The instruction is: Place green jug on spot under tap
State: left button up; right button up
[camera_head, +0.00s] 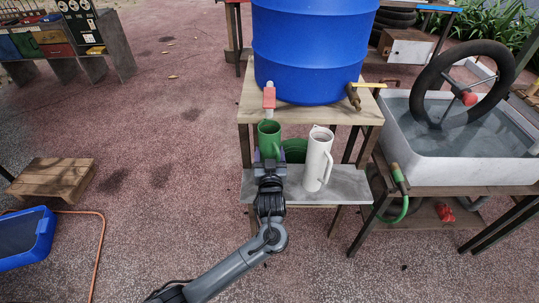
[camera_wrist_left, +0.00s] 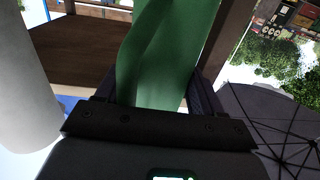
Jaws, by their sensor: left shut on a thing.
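The green jug (camera_head: 268,134) is upright at the left end of the grey shelf (camera_head: 345,187), below the red-handled tap (camera_head: 269,97) on the blue barrel (camera_head: 312,50). My left gripper (camera_head: 268,167) is in front of the jug and shut on it. In the left wrist view the jug (camera_wrist_left: 165,55) fills the space between the fingers. Whether the jug's base touches the shelf is hidden behind my gripper. My right gripper is not in view.
A white jug (camera_head: 318,160) stands close to the right on the same shelf. A dark green container (camera_head: 294,150) sits behind, between the two jugs. A brass tap (camera_head: 353,96) is on the barrel's right. A white water basin (camera_head: 450,172) stands further right.

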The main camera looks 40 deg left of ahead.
pick_arm(q)
jog(key=o, duration=1.1)
jog(key=shift+f, duration=0.1)
jog(key=shift+c, duration=0.2)
